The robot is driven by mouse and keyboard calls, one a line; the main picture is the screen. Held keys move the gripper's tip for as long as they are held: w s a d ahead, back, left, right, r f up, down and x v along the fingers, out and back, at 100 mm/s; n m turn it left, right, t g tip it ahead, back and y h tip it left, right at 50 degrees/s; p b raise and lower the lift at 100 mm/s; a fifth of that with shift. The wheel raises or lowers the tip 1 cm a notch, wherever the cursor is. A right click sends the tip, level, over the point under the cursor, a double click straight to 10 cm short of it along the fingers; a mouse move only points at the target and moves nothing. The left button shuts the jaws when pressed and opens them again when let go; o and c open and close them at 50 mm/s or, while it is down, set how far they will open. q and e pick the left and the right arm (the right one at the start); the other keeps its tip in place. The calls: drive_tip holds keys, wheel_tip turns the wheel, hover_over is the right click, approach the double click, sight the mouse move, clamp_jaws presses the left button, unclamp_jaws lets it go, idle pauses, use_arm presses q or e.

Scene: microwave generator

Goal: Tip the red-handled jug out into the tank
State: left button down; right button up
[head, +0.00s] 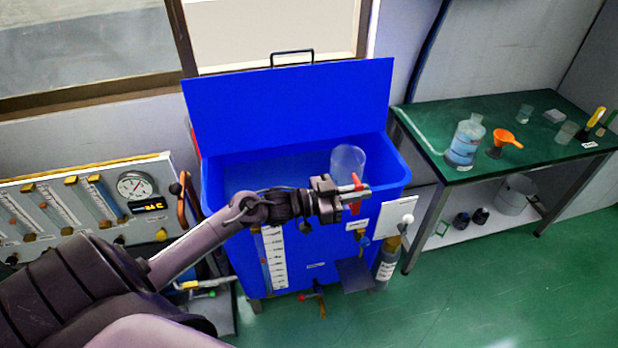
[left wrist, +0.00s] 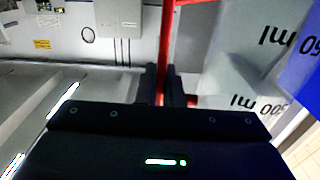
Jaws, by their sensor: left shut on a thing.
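The clear jug (head: 347,159) with a red handle (head: 356,182) is over the front right rim of the blue tank (head: 225,215). My left gripper (head: 352,193) is shut on the red handle, in front of the tank's front wall. In the left wrist view the red handle (left wrist: 160,82) runs between the fingers, and the jug's wall (left wrist: 235,70) with "ml" marks shows at the right. The jug's exact tilt and its contents cannot be made out. The tank's lid (head: 290,105) stands open at the back. My right gripper is not in view.
A green-topped bench (head: 455,115) at the right holds a bottle (head: 465,142), an orange funnel (head: 507,139) and small beakers. A gauge panel (head: 90,205) stands left of the tank. A grey cylinder (head: 388,262) is at the tank's front right. Green floor is free at the lower right.

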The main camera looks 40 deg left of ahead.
sight(359, 185)
use_arm(q)
drive_tip(key=shift+r, duration=0.1)
wheel_tip(359, 185, up, 5)
drive_tip(key=p, duration=0.4)
drive_tip(key=shift+p, duration=0.4)
